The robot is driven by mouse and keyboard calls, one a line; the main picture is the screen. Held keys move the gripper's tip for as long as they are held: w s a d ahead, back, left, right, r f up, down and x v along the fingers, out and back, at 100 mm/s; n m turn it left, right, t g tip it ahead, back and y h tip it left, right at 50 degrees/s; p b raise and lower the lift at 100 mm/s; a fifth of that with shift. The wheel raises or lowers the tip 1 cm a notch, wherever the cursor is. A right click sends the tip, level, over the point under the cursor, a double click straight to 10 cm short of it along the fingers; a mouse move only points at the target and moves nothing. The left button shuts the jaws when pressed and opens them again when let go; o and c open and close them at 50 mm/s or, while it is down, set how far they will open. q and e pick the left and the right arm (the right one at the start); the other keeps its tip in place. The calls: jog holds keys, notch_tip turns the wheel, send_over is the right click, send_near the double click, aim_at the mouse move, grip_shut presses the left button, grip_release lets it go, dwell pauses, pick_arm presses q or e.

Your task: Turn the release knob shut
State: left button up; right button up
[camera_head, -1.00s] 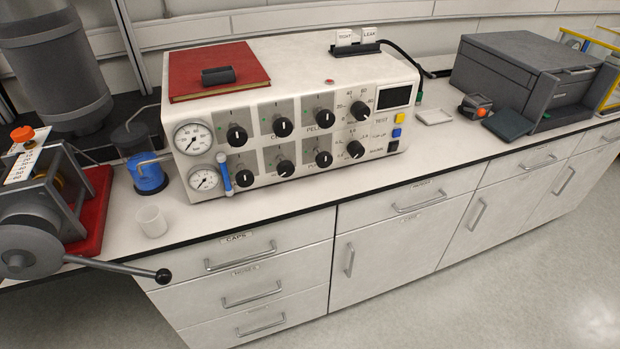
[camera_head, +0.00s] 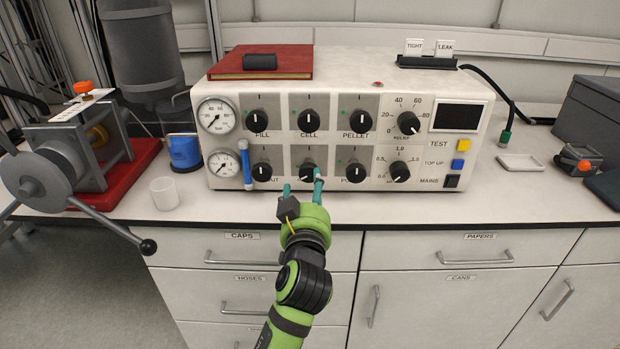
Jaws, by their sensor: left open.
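A cream control panel (camera_head: 393,180) stands on the bench with two rows of black knobs. I cannot read a label saying release. The lower middle knob (camera_head: 308,168) has its label hidden behind my gripper. My left gripper (camera_head: 303,184) is open, its two teal fingertips just below and in front of that knob, one on the left and one on the right. I cannot tell whether they touch it. Beside it are the lower left knob (camera_head: 262,172), its label partly read as "UT", and the lower right knob (camera_head: 355,173). My right gripper is not in view.
A white cup (camera_head: 164,193) stands at the bench's front left. A press with a long lever (camera_head: 112,224) is further left. A red book (camera_head: 262,62) lies on the panel. A shallow white tray (camera_head: 520,162) is at right.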

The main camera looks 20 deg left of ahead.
aim_at(309, 175)
pick_arm(q)
jog(key=x, duration=0.5)
jog(key=shift+w+p, duration=0.15)
jog(key=shift+p, duration=0.2)
jog(key=shift+w+a+f, duration=0.1)
jog(key=shift+w+a, duration=0.05)
jog(key=shift+w, duration=0.45)
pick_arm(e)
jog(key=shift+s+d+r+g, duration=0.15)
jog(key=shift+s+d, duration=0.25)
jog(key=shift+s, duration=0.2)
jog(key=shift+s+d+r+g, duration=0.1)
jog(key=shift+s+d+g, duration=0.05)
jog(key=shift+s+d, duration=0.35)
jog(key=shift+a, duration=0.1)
pick_arm(q)
jog(key=c, duration=1.2)
